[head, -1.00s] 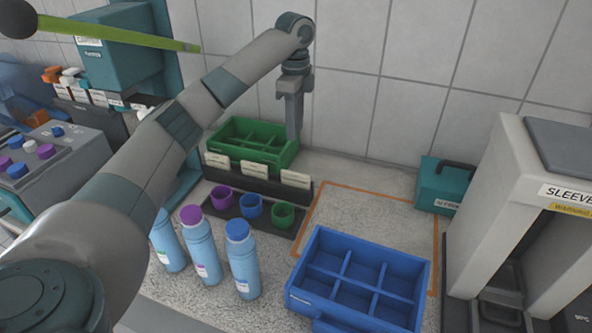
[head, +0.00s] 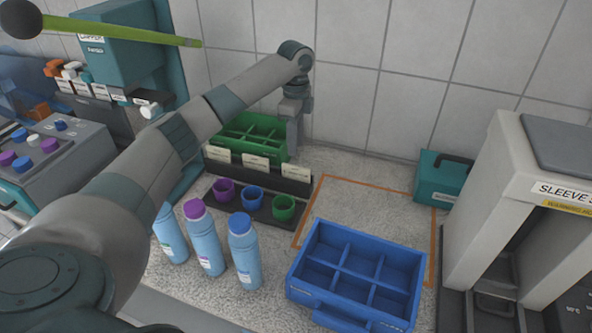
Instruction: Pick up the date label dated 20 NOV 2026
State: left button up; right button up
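Three cream date labels stand in a row on a dark holder (head: 265,176): a left label (head: 218,154), a middle label (head: 255,163) and a right label (head: 297,172). Their print is too small to read, so I cannot tell which one is dated 20 NOV 2026. My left gripper (head: 294,150) points down just behind the right label, beside the right end of the green divided tray (head: 290,147). Its fingertips are partly hidden behind the label, and I cannot tell whether it is open or shut. My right gripper is not in view.
Purple, blue and green cups (head: 252,198) sit in front of the labels. Three blue bottles (head: 243,255) stand nearer. A blue divided crate (head: 352,288) is at front right. The orange-outlined counter area (head: 355,205) is largely clear. A teal box (head: 440,178) stands right.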

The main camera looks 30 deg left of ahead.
aim_at(296, 166)
pick_arm(q)
jog(key=shift+f+p, duration=0.55)
jog(key=shift+f, duration=1.85)
jog(key=shift+f+p, duration=0.45)
jog(key=shift+p, duration=0.1)
notch_tip(296, 166, down, 4)
jog(key=shift+r+p, duration=0.1)
jog(key=shift+p, duration=0.8)
jog(key=shift+f, duration=0.25)
grip_shut()
